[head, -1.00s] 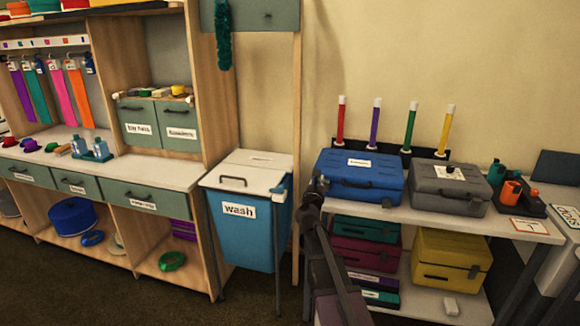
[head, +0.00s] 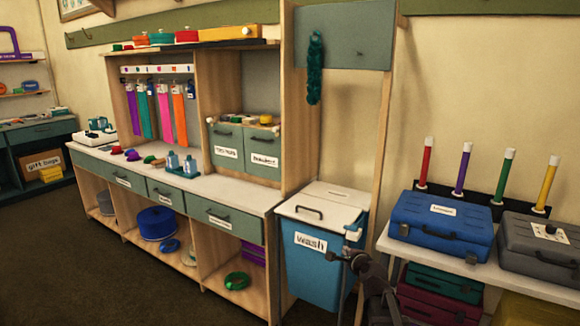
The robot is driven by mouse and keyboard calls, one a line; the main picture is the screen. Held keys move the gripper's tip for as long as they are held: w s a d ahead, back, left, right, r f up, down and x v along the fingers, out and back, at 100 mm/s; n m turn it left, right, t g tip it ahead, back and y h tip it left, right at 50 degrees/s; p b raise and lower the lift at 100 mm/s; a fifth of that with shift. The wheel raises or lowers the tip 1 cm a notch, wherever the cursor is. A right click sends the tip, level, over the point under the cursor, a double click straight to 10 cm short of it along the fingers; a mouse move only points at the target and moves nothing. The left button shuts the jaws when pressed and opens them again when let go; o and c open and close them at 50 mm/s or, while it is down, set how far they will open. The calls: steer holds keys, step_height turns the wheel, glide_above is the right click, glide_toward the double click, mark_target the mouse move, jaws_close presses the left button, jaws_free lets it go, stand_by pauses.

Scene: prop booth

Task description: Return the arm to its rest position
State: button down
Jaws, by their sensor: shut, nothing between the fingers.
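My gripper (head: 337,257) shows in the head view as a dark, partly blurred shape low in front of the wash bin's right side. It is shut and holds nothing. My arm (head: 378,292) runs from it down to the bottom edge of the picture, where the rest of it is out of view.
The blue wash bin (head: 310,266) with a white lid stands behind my gripper. To the right, a table carries a blue case (head: 441,226) and a grey case (head: 541,243). A long counter (head: 240,193) fills the left. Dark floor (head: 120,280) lies clear in front.

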steer(key=s+a+f+n+g, duration=0.4)
steer(key=s+f+n+g, duration=0.5)
steer(key=s+n, duration=0.35)
steer(key=s+d+f+n+g+h, duration=0.1)
steer(key=s+f+n+g+h, duration=0.15)
steer(key=s, duration=0.45)
steer(key=s+d+f+n+g+h, duration=0.1)
steer(key=s+d+n+g, duration=0.2)
steer(key=s, duration=0.4)
step_height(320, 180, up, 16)
steer(key=a+n+p, duration=0.1)
steer(key=p, duration=1.5)
steer(key=shift+w, duration=0.25)
steer(key=shift+y, duration=0.25)
